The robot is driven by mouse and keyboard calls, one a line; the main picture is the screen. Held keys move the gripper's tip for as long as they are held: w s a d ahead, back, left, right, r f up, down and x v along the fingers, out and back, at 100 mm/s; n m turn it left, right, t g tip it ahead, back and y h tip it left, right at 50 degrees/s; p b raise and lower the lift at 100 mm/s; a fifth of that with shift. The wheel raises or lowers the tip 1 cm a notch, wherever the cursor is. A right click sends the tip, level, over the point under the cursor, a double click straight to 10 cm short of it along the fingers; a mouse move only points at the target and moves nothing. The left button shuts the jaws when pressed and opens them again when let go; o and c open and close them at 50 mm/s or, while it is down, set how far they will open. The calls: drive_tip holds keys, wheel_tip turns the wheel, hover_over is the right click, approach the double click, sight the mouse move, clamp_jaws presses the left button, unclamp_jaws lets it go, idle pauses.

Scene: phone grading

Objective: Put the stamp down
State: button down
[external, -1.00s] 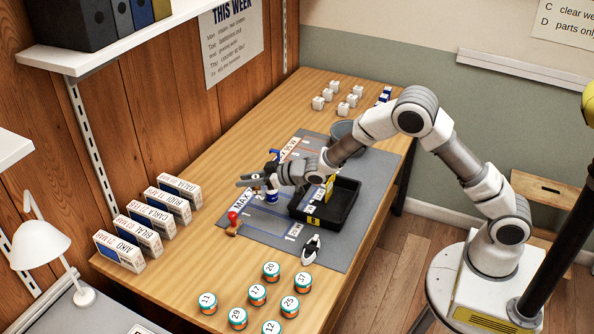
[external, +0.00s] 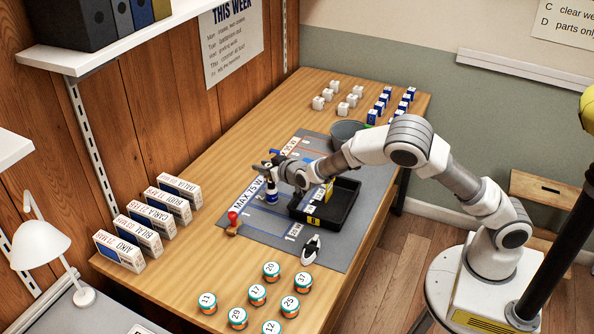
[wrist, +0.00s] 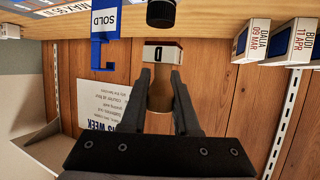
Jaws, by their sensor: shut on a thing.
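My gripper (external: 268,168) is above the mat's far left part, fingers toward the wall. The held stamp is too small to make out in the external view. A black tray (external: 338,215) with a yellow upright piece and small labelled pieces stands on the grey mat (external: 268,236), right of and below my gripper. Another stamp (external: 232,223) with a red knob stands at the mat's left edge.
White boxes (external: 173,197) line the wall side. Numbered jars (external: 257,294) fill the front; a grey bowl (external: 347,133) stands behind.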

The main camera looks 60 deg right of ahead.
hover_over(244, 207)
wheel_tip(244, 207, down, 5)
drive_tip(key=shift+r, duration=0.15)
drive_tip(key=shift+f+b, duration=0.45)
drive_tip(key=shift+f, duration=1.55)
drive_tip(key=shift+f, duration=0.1)
drive_tip(key=c, duration=0.7)
unclamp_jaws()
drive_tip(key=shift+o, duration=0.2)
